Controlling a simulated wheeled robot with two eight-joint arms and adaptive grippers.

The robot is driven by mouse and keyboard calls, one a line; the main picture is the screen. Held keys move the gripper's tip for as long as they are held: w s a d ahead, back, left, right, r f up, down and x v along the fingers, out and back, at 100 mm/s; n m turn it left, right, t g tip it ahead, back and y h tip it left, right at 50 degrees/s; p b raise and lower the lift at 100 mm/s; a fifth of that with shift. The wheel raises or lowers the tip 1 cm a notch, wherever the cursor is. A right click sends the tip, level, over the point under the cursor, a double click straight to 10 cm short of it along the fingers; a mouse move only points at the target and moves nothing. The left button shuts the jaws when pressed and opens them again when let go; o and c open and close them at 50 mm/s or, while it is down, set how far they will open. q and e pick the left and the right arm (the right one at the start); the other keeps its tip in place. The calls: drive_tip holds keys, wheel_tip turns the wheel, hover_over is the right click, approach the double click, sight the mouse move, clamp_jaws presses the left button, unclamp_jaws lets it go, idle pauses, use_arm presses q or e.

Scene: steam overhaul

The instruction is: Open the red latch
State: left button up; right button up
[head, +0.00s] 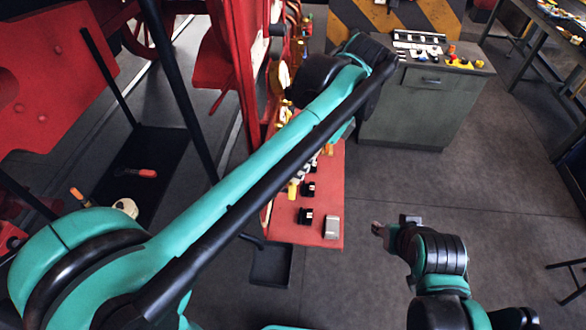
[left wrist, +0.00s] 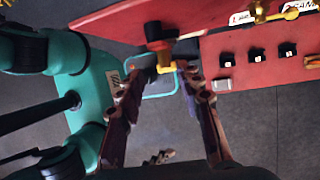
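In the left wrist view my left gripper (left wrist: 162,76) is open, with its two fingers spread apart. The yellow piece is between the fingertips in the picture, and I see no clear contact. In the head view my left arm hides this gripper. My right gripper (head: 392,228) hangs low over the floor; its finger opening is unclear.
A red board (head: 322,222) with black switches and a grey block stands below my left arm. A grey cabinet (head: 412,110) with parts on top is at the back right. Red machinery (head: 60,75) fills the left. The floor (head: 500,210) at right is mostly clear.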

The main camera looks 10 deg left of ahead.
use_arm(q)
drive_tip(key=f, duration=0.1)
drive_tip(key=a+f, duration=0.1)
drive_tip(key=f, duration=0.1)
drive_tip(key=shift+w+a+f, duration=0.25)
drive_tip(key=shift+a+f, duration=0.05)
drive_tip(key=shift+f, duration=0.05)
drive_tip(key=shift+s, duration=0.3)
use_arm(e)
drive_tip(key=shift+w, duration=0.25)
